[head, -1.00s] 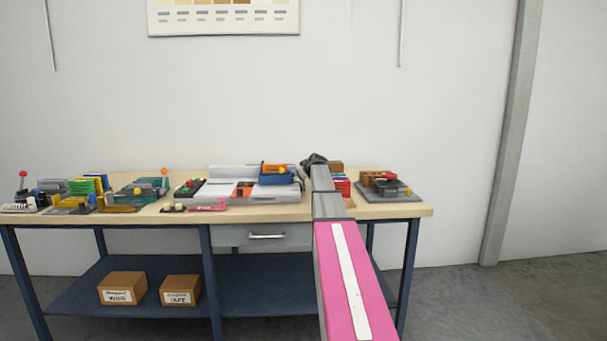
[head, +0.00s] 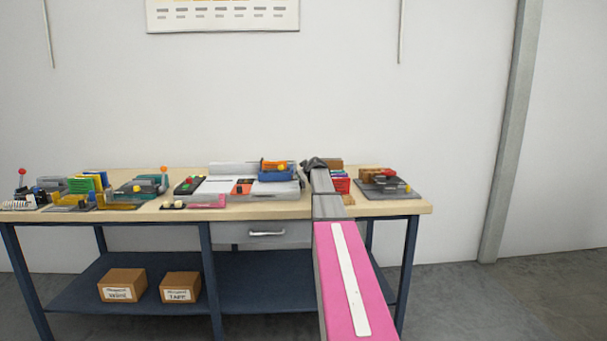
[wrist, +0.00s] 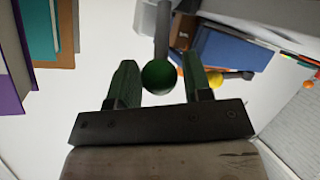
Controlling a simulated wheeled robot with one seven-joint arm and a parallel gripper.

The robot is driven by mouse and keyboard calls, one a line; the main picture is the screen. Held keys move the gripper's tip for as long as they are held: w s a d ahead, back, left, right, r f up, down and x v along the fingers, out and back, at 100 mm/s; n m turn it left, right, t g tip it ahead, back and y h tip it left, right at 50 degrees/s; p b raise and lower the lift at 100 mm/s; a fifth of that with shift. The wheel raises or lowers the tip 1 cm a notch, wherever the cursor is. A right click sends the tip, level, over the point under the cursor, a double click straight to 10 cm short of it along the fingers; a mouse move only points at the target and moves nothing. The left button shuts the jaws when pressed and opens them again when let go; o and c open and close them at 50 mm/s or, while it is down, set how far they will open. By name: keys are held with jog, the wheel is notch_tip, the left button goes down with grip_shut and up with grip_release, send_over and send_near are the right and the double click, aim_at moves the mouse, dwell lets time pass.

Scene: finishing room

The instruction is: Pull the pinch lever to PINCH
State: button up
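In the wrist view a dark green ball knob (wrist: 159,77) sits at the end of a grey lever bar (wrist: 163,32). I cannot read any PINCH mark. My gripper (wrist: 160,75) is open, one green finger on each side of the knob. Narrow gaps seem to show at both sides; I cannot tell how deep the knob is between them. In the head view my gripper (head: 314,163) is a small dark shape over the bench, right of a blue and orange device (head: 278,172). The green knob is hidden there.
The wooden bench (head: 385,208) carries several devices. In the wrist view a blue block (wrist: 232,50) and a yellow-orange ball (wrist: 214,79) on a dark rod are close on the right. Purple and teal blocks (wrist: 42,40) stand at the left. A grey device (head: 388,186) is at the bench's right end.

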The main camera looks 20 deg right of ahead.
jog(key=v, duration=1)
jog(key=shift+s+r, duration=0.15)
jog(key=shift+s, duration=0.25)
